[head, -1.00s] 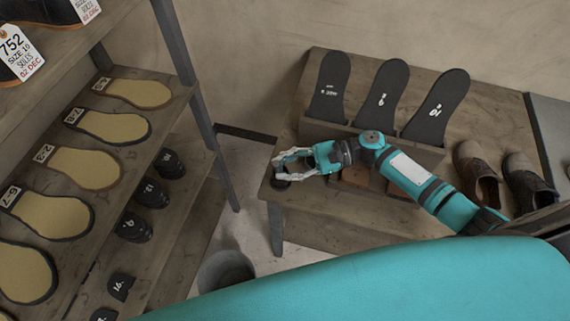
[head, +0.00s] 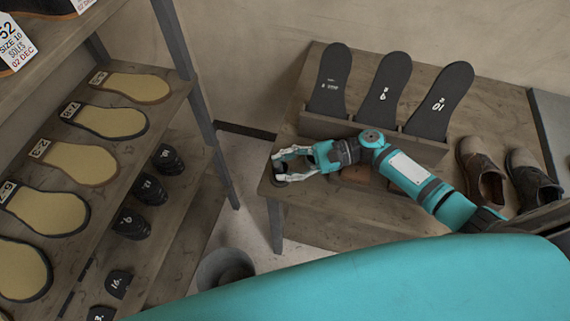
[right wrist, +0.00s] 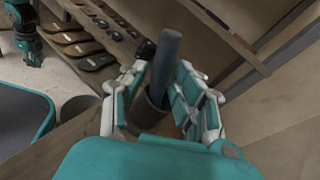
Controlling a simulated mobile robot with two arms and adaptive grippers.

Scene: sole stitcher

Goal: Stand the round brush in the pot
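In the right wrist view a grey-blue cylinder, which I take for the round brush (right wrist: 168,58), stands slightly tilted between the fingers of my right gripper (right wrist: 158,82). Its lower end is inside the mouth of a dark round pot (right wrist: 147,117). The fingers are spread, with a visible gap on the brush's left side; contact on the right side is unclear. In the head view my right gripper (head: 279,166) is over the table's left end, and its fingers mostly hide brush and pot. My left gripper (right wrist: 34,58) shows small at the right wrist view's upper left, too small to judge.
The wooden table (head: 370,208) bears a rack (head: 340,129) of dark soles and a pair of shoes (head: 483,170) at right. Shelves with soles (head: 85,163) stand at left. A grey bin (head: 224,270) is on the floor between.

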